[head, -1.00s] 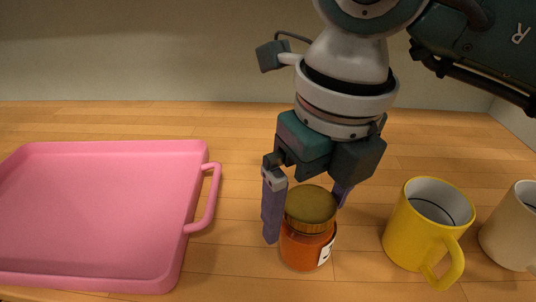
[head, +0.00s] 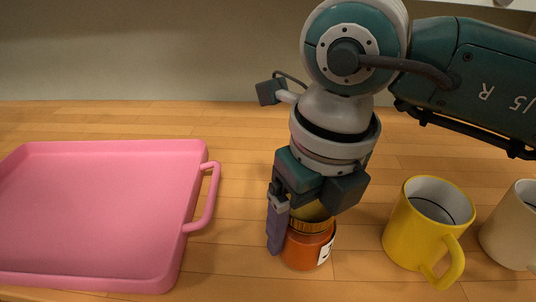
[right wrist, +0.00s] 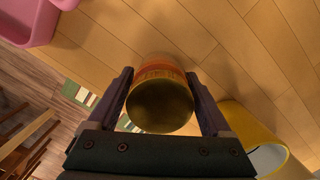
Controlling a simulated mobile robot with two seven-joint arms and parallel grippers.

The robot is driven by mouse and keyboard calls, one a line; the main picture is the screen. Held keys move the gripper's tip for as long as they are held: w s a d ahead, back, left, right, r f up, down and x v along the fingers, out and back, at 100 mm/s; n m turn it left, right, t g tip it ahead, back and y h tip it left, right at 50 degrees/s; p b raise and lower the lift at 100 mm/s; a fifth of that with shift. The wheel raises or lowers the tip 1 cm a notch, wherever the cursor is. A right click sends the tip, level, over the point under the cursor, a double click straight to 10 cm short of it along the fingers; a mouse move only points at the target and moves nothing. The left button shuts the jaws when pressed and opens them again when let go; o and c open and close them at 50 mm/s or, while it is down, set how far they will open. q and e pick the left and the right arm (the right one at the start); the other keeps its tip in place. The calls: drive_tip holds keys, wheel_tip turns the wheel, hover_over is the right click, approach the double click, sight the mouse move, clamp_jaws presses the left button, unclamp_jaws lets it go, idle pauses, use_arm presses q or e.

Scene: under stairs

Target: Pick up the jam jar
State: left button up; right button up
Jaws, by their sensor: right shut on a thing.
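The jam jar (head: 306,248) is orange-red with a gold lid and a pale label, and stands upright on the wooden table between the pink tray and the yellow mug. My right gripper (head: 302,240) reaches down over it from above, with one purple finger along its left side; the other finger is hidden in the head view. In the right wrist view the jar (right wrist: 160,100) sits between the two fingers of my right gripper (right wrist: 165,105), lid toward the camera. The right gripper is shut on the jar. My left gripper is not in view.
A pink tray (head: 100,215) with a side handle lies to the left of the jar. A yellow mug (head: 412,240) stands close on the right, and a beige mug (head: 515,225) stands beyond it. The table (head: 240,125) behind is clear up to the wall.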

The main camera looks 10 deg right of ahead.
clamp_jaws()
drive_tip(key=shift+r, duration=0.1)
wheel_tip(320, 180, up, 20)
drive_tip(key=p, duration=0.1)
drive_tip(key=shift+p, duration=0.35)
idle(0.4)
drive_tip(key=shift+o, duration=2.4)
unclamp_jaws()
clamp_jaws()
